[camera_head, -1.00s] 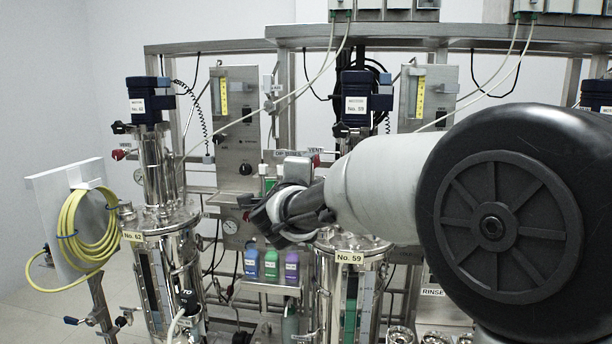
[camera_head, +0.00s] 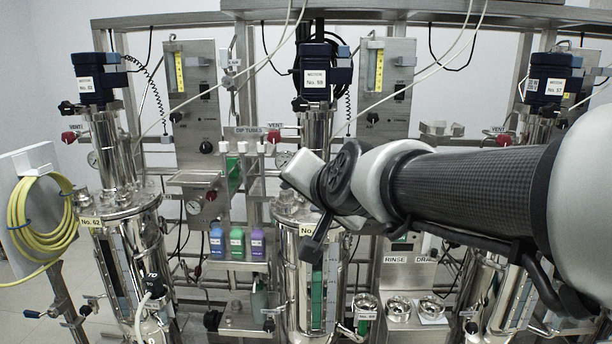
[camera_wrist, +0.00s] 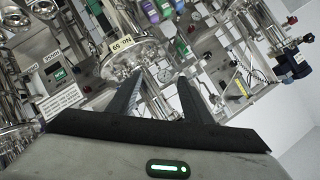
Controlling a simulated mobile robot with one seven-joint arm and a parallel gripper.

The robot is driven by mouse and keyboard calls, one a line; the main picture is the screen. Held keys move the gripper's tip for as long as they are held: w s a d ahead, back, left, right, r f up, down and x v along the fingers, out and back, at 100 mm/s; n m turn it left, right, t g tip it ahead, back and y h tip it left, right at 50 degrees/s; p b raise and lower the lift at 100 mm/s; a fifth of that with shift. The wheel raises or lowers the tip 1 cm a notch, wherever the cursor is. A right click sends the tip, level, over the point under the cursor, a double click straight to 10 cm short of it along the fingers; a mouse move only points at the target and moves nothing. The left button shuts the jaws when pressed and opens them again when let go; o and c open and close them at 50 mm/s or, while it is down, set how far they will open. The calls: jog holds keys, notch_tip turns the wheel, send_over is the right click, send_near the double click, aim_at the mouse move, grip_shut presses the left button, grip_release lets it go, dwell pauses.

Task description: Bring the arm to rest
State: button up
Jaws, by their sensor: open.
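My arm (camera_head: 460,185) reaches in from the right in the camera_head view and extends left across the skids. Its end is in front of the middle vessel, marked No. 59 in the earlier frame, and hides part of that vessel and its label. My gripper (camera_wrist: 158,80) shows in the camera_wrist view with its two dark fingers apart and nothing between them. The vessel's top and its label, tilted in that view, lie beyond the fingers. I cannot tell how much room lies between the gripper and the vessel.
Vessel No. 62 (camera_head: 128,240) stands at left, beside a coiled yellow hose (camera_head: 38,222). Small bottles, blue (camera_head: 217,243), green (camera_head: 237,243) and purple (camera_head: 258,243), stand on a shelf left of the middle vessel. Another motor, No. 57 (camera_head: 550,82), is at right. White tubes cross overhead.

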jog(key=s+d+f+n+g+h, duration=0.25)
jog(key=s+d+f, duration=0.4)
jog(key=s, duration=0.35)
jog(key=s+d+f+n+g+h, duration=0.1)
jog(key=s+d+f+n+g, duration=0.25)
jog(key=s+d+f, duration=0.55)
jog(key=s+r+p, duration=0.3)
jog(key=r+p, duration=2.2)
jog(key=r, duration=0.3)
jog(key=shift+a+m+g+p, duration=0.3)
jog(key=shift+m+g, duration=0.1)
jog(key=shift+r+h, duration=0.1)
jog(key=shift+h, duration=0.15)
